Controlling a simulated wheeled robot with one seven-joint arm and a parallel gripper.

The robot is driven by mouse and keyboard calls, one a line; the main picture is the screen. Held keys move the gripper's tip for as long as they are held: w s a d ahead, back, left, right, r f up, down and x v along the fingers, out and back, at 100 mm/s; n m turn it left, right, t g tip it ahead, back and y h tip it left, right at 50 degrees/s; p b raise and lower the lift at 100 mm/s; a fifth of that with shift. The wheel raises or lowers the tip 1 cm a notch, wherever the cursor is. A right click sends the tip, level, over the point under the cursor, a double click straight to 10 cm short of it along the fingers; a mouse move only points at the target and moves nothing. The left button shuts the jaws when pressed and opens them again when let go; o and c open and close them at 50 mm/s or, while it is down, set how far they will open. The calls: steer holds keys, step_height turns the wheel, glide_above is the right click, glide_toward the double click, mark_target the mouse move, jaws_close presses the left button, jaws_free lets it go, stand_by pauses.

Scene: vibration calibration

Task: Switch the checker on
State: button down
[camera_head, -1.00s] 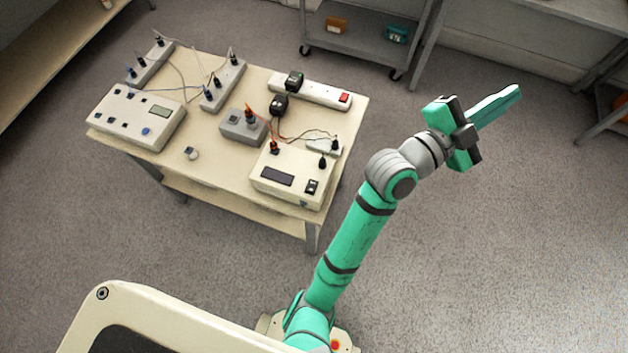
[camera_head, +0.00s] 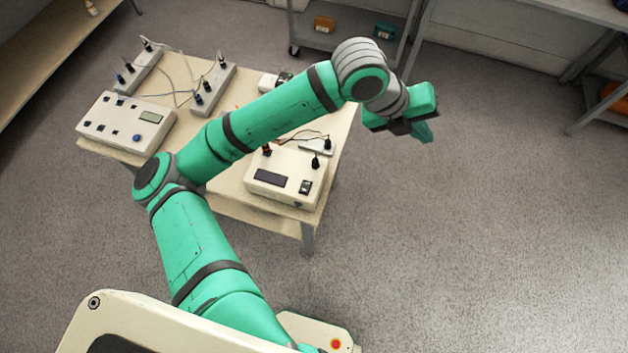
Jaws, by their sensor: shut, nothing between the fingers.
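A cream box (camera_head: 283,197) with a dark display (camera_head: 270,178) and a black rocker switch (camera_head: 305,187) sits at the table's front right corner. A second cream box (camera_head: 108,132) with a small grey-green display and several dark knobs sits at the left. No label is readable, so I cannot tell for sure which is the checker; the right one has the rocker switch. My gripper (camera_head: 425,135) is shut and empty, up and right of the right box, past the table's right edge. My arm hides the middle of the table.
The wooden table (camera_head: 240,208) carries two grey blocks with leads (camera_head: 213,88) (camera_head: 139,72) at the back left. A white power strip (camera_head: 267,82) is mostly behind my arm. A grey shelf cart (camera_head: 300,37) stands behind.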

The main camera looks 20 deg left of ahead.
steer(key=s+a+f+m+g+y, duration=0.1)
steer(key=s+a+f+y, duration=0.1)
steer(key=a, duration=0.4)
steer(key=s+a+f+m+g+y, duration=0.1)
steer(key=s+a+f+y, duration=0.15)
steer(key=a, duration=0.45)
steer(key=g+y, duration=0.3)
glide_above(303, 190)
steer(key=w, duration=0.2)
steer(key=shift+d+r, duration=0.1)
steer(key=shift+r, duration=0.35)
steer(key=f, duration=0.4)
steer(key=s+f, duration=0.1)
steer(key=f, duration=0.9)
steer(key=shift+s, duration=0.3)
